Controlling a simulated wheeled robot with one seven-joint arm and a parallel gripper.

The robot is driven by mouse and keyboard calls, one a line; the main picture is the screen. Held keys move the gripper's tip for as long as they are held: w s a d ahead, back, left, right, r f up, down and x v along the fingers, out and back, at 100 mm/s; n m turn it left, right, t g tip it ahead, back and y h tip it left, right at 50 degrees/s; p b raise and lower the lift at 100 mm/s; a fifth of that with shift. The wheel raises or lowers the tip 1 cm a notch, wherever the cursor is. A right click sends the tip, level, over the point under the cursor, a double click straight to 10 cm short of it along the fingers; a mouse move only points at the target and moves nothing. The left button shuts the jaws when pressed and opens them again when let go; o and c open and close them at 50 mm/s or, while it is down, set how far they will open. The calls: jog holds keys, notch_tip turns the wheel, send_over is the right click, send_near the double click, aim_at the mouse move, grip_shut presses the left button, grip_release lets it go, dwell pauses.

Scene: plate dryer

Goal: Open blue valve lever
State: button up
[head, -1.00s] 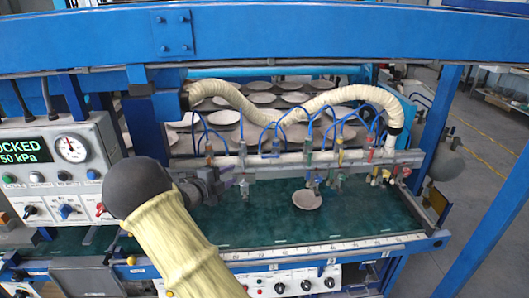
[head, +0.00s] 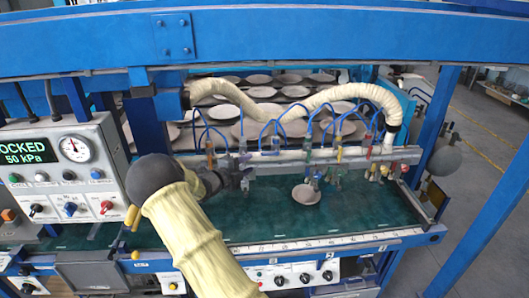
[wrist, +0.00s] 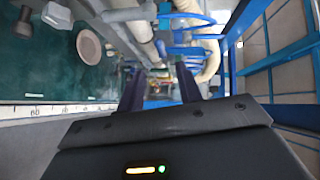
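A row of small coloured valve fittings runs along the pale rail above the green bed. A blue fitting (head: 275,146) sits on it in the head view, but I cannot make out which one carries the blue lever, or its angle. My gripper (head: 238,178) is at the left part of the rail in the head view, partly hidden by my arm. In the wrist view my gripper (wrist: 160,80) has two dark fingers apart, pointing along the rail. Nothing clear shows held between them. Blue fittings (wrist: 188,50) are just above the fingers in that view.
A control panel (head: 62,180) at the left reads LOCKED, 50 kPa. A cream hose (head: 265,108) and thin blue tubes arch above the rail. A plate (head: 306,194) is over the green bed (head: 370,215). Blue frame beams (head: 490,215) stand at the right.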

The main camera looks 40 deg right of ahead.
aim_at(266, 154)
jog(key=p+x, duration=0.1)
jog(key=x, duration=0.3)
jog(key=p+x, duration=0.2)
jog(key=x, duration=0.2)
jog(key=shift+w+d+r+p, duration=0.15)
jog(key=shift+d+p, duration=0.15)
jog(key=shift+d, duration=0.15)
jog(key=shift+w+d, duration=0.1)
jog(key=shift+d, duration=0.5)
jog(key=shift+f, duration=0.25)
grip_shut()
